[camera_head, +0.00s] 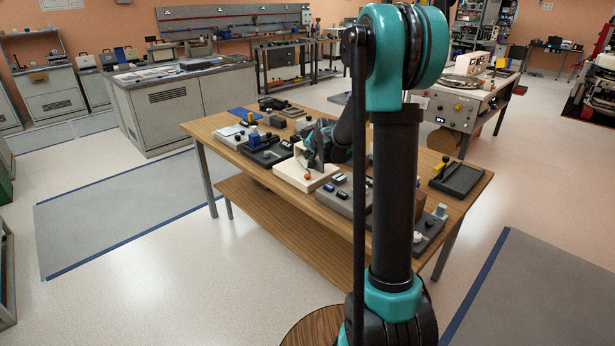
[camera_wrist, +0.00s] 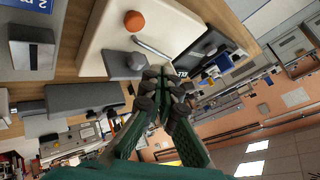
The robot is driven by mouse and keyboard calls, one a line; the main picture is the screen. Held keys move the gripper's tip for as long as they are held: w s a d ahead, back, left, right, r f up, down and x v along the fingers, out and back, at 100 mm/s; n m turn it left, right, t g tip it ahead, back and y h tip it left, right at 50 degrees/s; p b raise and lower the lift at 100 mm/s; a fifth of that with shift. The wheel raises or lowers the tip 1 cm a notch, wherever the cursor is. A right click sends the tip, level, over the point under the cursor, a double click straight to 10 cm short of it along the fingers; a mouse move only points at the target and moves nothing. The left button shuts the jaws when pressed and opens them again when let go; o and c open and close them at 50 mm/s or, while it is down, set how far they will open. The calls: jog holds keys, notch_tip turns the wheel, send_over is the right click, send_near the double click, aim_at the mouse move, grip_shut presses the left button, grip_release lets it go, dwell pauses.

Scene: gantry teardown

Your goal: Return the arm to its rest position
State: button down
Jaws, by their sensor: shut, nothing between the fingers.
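My gripper (camera_wrist: 160,85) is in the middle of the wrist view, its dark fingers drawn together and empty. In the head view my gripper (camera_head: 317,155) hangs just over the cream board on the wooden table, and my arm hides part of the table. The cream board (camera_head: 291,173) carries an orange knob (camera_head: 308,176). In the wrist view the same orange knob (camera_wrist: 134,20) and a metal bar handle (camera_wrist: 151,47) show beyond the fingertips. A grey block (camera_wrist: 121,65) is close to the left of the fingers; I cannot tell whether they touch.
The wooden table (camera_head: 225,122) holds several boards with small parts around my gripper. A dark tray (camera_head: 459,180) lies at its right end. A grey cabinet (camera_head: 170,105) stands behind on the left. The floor left of the table (camera_head: 120,225) is clear.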

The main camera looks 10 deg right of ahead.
dwell(0.3)
jog(key=s+d+f+n+g, duration=0.1)
jog(key=s+f+n, duration=0.1)
jog(key=s, duration=1.1)
jog(key=s+d+f+n+g+h, duration=0.1)
jog(key=s+f+n+g, duration=0.1)
jog(key=s, duration=1.2)
jog(key=s+d+f+n+g+h, duration=0.1)
jog(key=s+f, duration=0.3)
jog(key=s, duration=1)
jog(key=shift+d+f+n+g, duration=0.15)
jog(key=shift+d+n+g, duration=0.3)
jog(key=shift+n, duration=0.35)
jog(key=shift+w, duration=0.1)
notch_tip(320, 180, up, 12)
jog(key=m+t+y, duration=0.2)
jog(key=m+t, duration=0.3)
jog(key=m, duration=0.2)
send_over(308, 176)
jog(key=shift+f, duration=4.4)
